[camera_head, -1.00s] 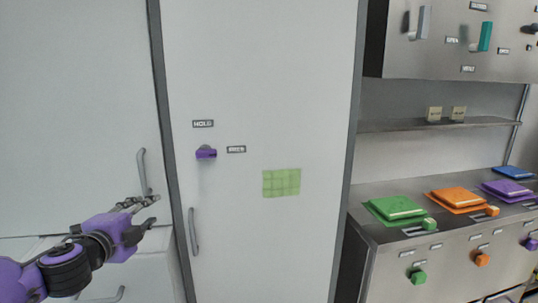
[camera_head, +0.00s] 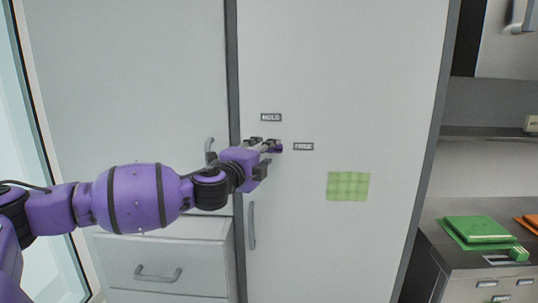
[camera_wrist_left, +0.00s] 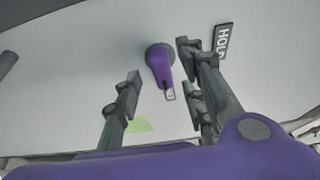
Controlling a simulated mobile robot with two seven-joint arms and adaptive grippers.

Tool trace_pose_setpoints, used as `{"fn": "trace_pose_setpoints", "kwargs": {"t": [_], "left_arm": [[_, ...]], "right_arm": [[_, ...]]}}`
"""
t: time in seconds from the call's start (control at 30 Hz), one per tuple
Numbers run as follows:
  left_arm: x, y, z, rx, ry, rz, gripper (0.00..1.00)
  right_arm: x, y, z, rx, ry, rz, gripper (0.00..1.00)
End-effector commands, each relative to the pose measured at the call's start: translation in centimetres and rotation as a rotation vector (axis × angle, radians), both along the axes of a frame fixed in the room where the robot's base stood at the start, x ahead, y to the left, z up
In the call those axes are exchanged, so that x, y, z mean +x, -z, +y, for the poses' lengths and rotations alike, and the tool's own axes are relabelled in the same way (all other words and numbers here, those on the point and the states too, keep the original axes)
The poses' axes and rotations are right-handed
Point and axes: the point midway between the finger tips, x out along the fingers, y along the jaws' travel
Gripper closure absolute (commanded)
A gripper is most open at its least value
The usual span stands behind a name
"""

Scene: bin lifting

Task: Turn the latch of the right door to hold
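The right door (camera_head: 330,60) is a tall pale panel with a small purple latch (camera_head: 278,147). The latch points right toward the "FREE" label (camera_head: 303,147); the "HOLD" label (camera_head: 271,117) is above it. In the left wrist view the latch (camera_wrist_left: 161,62) shows its round base and purple lever, with the "HOLD" label (camera_wrist_left: 223,42) to the right. My left gripper (camera_head: 264,146) is at the latch, its fingers open on either side of the lever (camera_wrist_left: 160,72). I see gaps beside the lever; contact is not clear. My right gripper is not in view.
The door's vertical handle (camera_head: 252,226) is below the latch. A green grid patch (camera_head: 348,186) is on the door to the right. Another handle (camera_head: 210,150) on the left panel is behind my gripper. A drawer unit (camera_head: 165,252) stands below left, a counter (camera_head: 440,215) at right.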

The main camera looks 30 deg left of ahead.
Motion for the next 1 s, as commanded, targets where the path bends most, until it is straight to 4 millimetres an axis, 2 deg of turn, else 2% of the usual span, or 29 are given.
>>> {"fn": "trace_pose_setpoints", "kwargs": {"t": [0.2,0.53,0.8,1.0], "left_arm": [[1.4,-0.2,0.1,0.0,0.002,-0.003,0.62],[1.6,-0.2,0.2,0.001,0.002,-0.002,0.62],[1.5,-0.2,0.2,0.001,0.001,-0.002,0.98],[1.5,-0.2,0.2,-0.002,0.002,-0.003,1.0]], "right_arm": [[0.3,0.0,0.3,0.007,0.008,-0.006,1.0],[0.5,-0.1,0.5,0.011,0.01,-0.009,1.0],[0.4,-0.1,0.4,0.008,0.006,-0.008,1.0],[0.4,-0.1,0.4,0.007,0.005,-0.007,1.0]]}}
